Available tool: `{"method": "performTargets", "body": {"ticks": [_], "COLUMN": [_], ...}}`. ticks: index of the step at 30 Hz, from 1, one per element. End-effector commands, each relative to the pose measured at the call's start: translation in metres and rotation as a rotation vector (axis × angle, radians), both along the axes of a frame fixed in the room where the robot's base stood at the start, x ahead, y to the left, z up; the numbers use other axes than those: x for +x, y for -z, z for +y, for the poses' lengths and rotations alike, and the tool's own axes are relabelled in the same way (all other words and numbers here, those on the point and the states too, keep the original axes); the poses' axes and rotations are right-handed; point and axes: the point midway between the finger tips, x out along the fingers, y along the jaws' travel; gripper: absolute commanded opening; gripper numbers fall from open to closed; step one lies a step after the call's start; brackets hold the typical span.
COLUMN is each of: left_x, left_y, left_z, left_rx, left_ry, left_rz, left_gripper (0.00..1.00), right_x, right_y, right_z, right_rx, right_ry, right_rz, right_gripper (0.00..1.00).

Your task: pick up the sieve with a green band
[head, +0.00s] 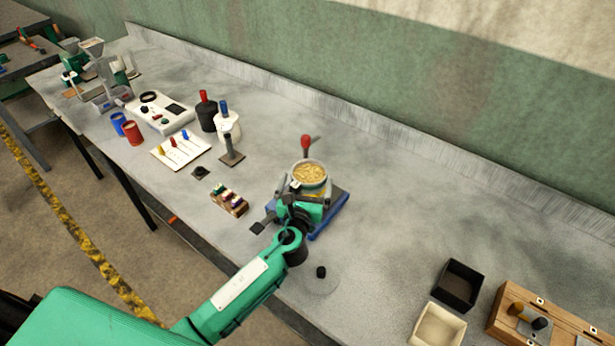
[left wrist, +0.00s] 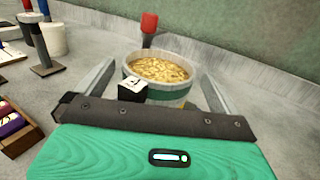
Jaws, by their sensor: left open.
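The sieve with a green band (head: 311,172) is a round, pale-rimmed vessel filled with yellowish grain. It sits on a blue-based stand (head: 330,216) in the middle of the bench. In the left wrist view the sieve (left wrist: 175,95) stands upright, its green band partly hidden by a small black block with a white top (left wrist: 132,89) at its near side. My left gripper (head: 304,190) is open at the sieve, with one finger on each side of it in the wrist view (left wrist: 158,72). Contact cannot be told. My right gripper is not in view.
A red-topped lever (head: 306,146) rises behind the sieve. A stamp-like post (head: 231,150), bottles (head: 206,112) and a small wooden rack (head: 229,202) stand to the left. An open black box (head: 459,285) and a wooden case (head: 545,320) lie right.

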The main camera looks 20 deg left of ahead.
Motion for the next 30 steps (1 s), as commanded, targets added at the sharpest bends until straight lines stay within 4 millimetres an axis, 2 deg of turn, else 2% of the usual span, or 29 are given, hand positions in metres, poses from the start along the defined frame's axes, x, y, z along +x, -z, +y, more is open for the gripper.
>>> {"method": "performTargets", "body": {"ticks": [1,6,15,26,30], "left_x": [0.008,0.025,0.028,0.028,0.028], "left_y": [-0.004,-0.002,0.0,0.0,0.0], "left_z": [0.0,0.003,0.003,0.003,0.003], "left_rx": [0.0,-0.001,-0.001,-0.001,-0.001], "left_ry": [-0.002,-0.001,-0.001,-0.001,-0.001], "left_rz": [0.0,0.0,0.0,0.0,0.0], "left_gripper": [1.0,1.0,0.98,0.27,0.27], "right_x": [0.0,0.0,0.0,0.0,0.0], "right_y": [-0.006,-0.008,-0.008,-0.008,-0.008], "right_z": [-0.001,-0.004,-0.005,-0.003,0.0], "right_rx": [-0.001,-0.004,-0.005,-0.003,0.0], "right_ry": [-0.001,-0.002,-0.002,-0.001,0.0], "right_rz": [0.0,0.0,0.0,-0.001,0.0], "right_gripper": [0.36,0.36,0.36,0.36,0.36]}}
